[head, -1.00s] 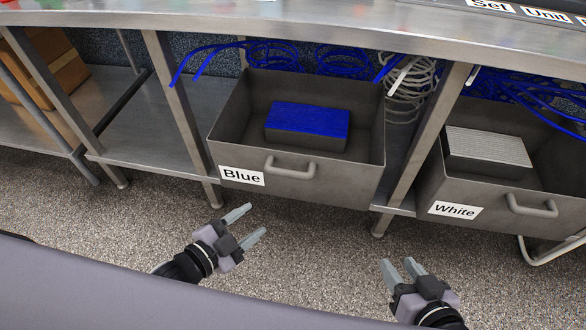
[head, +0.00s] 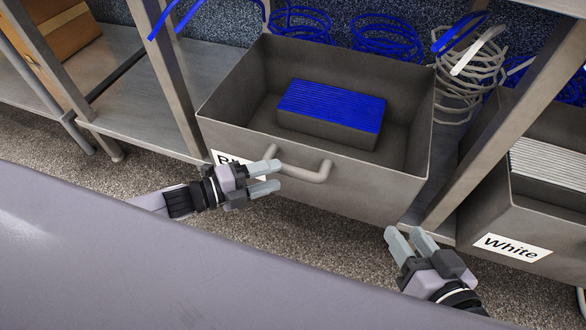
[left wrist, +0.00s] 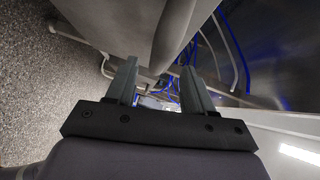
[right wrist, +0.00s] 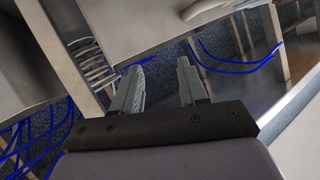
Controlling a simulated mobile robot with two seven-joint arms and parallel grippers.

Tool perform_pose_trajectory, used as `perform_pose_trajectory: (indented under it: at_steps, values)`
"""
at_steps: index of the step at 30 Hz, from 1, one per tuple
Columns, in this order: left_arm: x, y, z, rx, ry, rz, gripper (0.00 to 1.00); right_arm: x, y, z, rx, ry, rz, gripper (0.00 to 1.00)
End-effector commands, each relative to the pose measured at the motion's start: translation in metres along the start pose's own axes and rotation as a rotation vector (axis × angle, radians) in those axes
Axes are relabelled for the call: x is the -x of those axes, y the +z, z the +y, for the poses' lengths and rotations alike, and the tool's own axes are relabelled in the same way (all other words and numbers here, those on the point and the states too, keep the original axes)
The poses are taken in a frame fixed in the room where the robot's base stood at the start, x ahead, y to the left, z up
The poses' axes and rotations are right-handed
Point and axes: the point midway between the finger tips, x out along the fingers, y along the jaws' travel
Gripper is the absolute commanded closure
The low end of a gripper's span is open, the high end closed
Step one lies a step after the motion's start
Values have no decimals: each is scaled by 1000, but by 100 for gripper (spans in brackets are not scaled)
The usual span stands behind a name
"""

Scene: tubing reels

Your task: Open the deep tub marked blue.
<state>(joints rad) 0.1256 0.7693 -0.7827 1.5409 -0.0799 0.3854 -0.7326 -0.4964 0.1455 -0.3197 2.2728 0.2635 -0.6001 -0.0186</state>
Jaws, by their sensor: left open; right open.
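The deep grey tub marked Blue (head: 222,105) sits in the shelf frame, its open top showing a block with a blue ribbed top (head: 332,105) inside. Its label (head: 224,160) is partly covered by my left gripper. Its bar handle (head: 316,172) is on the front wall. My left gripper (head: 275,176) is open in front of the tub, its fingertips just left of the handle; I cannot tell whether they touch it. It also shows open in the left wrist view (left wrist: 158,85). My right gripper (head: 407,236) is open and empty, below and right of the tub; it also shows in the right wrist view (right wrist: 160,85).
A tub marked White (head: 545,228) stands to the right, beyond a metal post (head: 510,110). Blue coils (head: 385,38) and a white coil (head: 470,85) hang behind. A cardboard box (head: 55,30) sits on the left shelf. Speckled floor is clear below.

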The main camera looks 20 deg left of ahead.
Motion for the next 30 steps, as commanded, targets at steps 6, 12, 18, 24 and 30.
perform_pose_trajectory:
  at_steps: [6,12,18,24,30]
  values:
    - [-32,1,1,1,-2,0,48,-6,3,-5,-31,-33,12,57]
    - [-51,1,0,2,-1,-2,48,-9,2,-9,-52,-57,21,57]
    - [-56,0,0,3,0,-1,48,-9,1,-10,-57,-63,23,57]
    - [-56,0,0,3,0,-2,61,-9,1,-10,-57,-63,23,57]
    - [-55,0,0,3,0,-2,100,-9,1,-10,-57,-63,23,57]
